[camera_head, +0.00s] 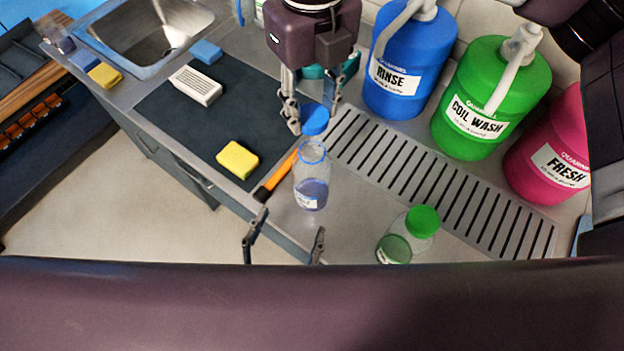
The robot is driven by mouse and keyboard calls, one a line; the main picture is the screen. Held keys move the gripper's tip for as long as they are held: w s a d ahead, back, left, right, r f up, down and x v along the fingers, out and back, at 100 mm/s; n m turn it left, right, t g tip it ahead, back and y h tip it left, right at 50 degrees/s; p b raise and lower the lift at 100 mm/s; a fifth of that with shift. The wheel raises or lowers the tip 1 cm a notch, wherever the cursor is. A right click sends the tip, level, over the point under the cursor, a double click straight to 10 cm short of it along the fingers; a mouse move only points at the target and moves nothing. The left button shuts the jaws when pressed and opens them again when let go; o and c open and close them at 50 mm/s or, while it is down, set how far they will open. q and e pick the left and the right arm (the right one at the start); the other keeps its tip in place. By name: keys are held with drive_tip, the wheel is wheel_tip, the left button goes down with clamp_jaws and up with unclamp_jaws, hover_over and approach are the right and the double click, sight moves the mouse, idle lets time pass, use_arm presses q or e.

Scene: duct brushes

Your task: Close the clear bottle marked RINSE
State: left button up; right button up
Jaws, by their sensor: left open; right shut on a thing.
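A clear bottle (311,178) with blue liquid and a small white label stands upright and uncapped on the counter; the label is too small to read. My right gripper (314,128), coming from the top, is shut on a blue cap (315,118), just above and behind the bottle's mouth. A gap seems to show between cap and neck. My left gripper (291,222) is open and empty just in front of the bottle's lower part, its fingers spread to either side. Its arm hides the bottom of the view.
A green-capped bottle (408,237) stands to the right. Blue RINSE (402,65), green COIL WASH (492,95) and pink FRESH (558,150) jugs stand behind the drain grate (440,178). An orange-handled tool (277,178) and yellow sponge (237,160) lie left of the bottle.

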use_arm(q)
drive_tip(key=x, duration=1.2)
drive_tip(key=shift+c, duration=0.3)
drive_tip(key=c, duration=1.7)
drive_tip(key=shift+c, duration=0.2)
use_arm(e)
hover_over(312, 139)
drive_tip(key=s, duration=0.2)
drive_tip(key=shift+f, duration=2.5)
drive_tip(key=shift+f, duration=0.85)
drive_tip(key=shift+f, duration=0.6)
